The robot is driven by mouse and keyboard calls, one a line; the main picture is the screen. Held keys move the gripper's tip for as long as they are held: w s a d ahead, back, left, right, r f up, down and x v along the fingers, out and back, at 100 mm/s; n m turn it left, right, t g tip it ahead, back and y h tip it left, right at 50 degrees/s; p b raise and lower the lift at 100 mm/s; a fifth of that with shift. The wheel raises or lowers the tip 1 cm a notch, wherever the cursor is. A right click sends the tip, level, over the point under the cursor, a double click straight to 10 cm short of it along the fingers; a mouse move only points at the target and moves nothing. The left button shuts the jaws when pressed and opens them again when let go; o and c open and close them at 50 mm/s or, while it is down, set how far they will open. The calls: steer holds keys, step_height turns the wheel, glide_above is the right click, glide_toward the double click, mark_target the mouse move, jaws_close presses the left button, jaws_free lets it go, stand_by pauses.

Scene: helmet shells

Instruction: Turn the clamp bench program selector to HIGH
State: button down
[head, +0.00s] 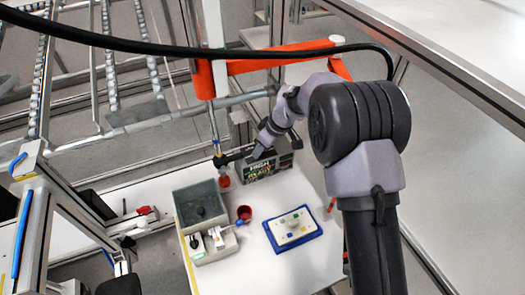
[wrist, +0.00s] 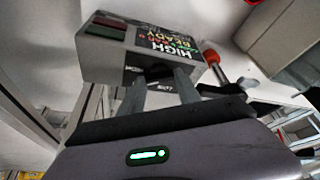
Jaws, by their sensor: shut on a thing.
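The clamp bench control box (head: 283,168) is a dark box with a lettered front, standing at the back of the white bench. My gripper (head: 257,152) is at the box's front. In the wrist view my gripper (wrist: 160,78) has its two grey fingers on either side of the dark selector knob (wrist: 158,71) and is shut on it. The fingers hide much of the knob, so its pointer cannot be read.
An orange-and-metal clamp (wrist: 213,60) is close beside the box. An orange frame (head: 275,60) is above.

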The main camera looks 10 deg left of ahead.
steer(key=c, duration=0.8)
jaws_free()
steer(key=shift+c, duration=0.2)
steer(key=p+v, duration=0.3)
steer(key=v, duration=1.4)
steer(key=shift+r+p, duration=0.2)
steer(key=shift+p, duration=0.2)
steer(key=shift+s, duration=0.1)
